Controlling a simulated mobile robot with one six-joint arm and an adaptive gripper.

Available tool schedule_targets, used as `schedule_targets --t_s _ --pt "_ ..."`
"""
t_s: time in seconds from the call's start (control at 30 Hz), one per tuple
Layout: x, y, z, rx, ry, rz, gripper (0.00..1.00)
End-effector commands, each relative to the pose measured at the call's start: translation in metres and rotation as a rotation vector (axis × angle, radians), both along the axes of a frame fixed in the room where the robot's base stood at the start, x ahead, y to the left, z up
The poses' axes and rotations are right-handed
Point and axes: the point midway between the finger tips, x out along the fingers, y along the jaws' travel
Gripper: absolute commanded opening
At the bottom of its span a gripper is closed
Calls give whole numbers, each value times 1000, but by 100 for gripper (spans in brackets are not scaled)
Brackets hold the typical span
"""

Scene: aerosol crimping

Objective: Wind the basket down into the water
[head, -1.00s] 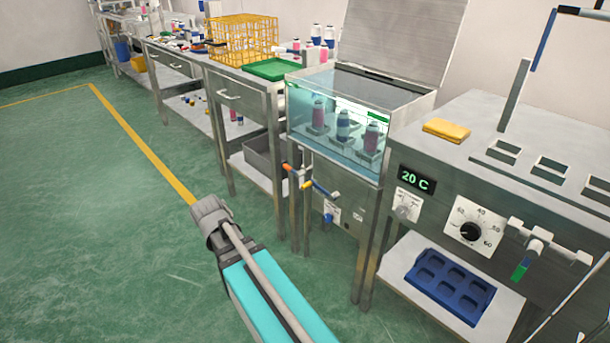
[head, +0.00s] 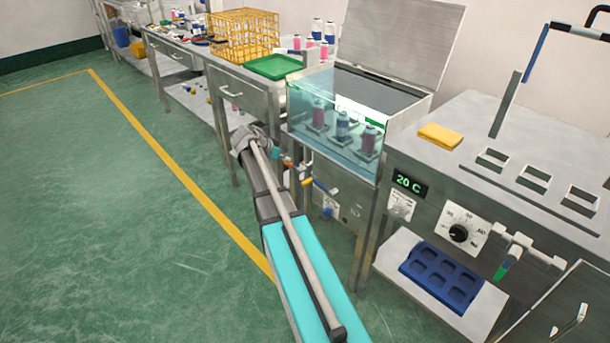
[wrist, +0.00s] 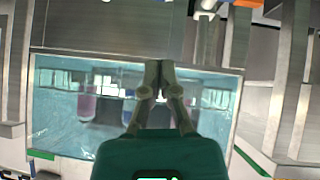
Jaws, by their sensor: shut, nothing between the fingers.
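A glass-fronted water tank (head: 305,138) with its lid raised stands in the middle of the head view. Pink and blue cans (head: 342,128) stand on grey holders behind the glass; the basket's outline and its height against the water are unclear. Small orange-tipped handles (head: 307,183) show below the left end of the glass, partly hidden by my arm. The tank glass (wrist: 60,132) and blurred cans (wrist: 85,106) also show in the wrist view. My gripper (wrist: 158,68) is shut and empty, in front of the glass. Its fingertips are hidden in the head view.
A steel bath (head: 450,150) with a 20 C display and a dial stands at right, with a yellow sponge (head: 439,136) on top. A blue tray (head: 440,280) lies below. A yellow wire basket (head: 243,38) and green tray (head: 275,67) are on the left bench. The floor at left is clear.

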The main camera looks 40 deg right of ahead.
Motion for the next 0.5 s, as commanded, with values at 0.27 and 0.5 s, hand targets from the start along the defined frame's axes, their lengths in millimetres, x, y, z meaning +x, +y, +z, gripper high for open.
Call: schedule_targets --t_s 0.27,0.5 --pt "0 -1 -2 2 2 1 0" --pt "-1 -10 -12 2 1 0 0"
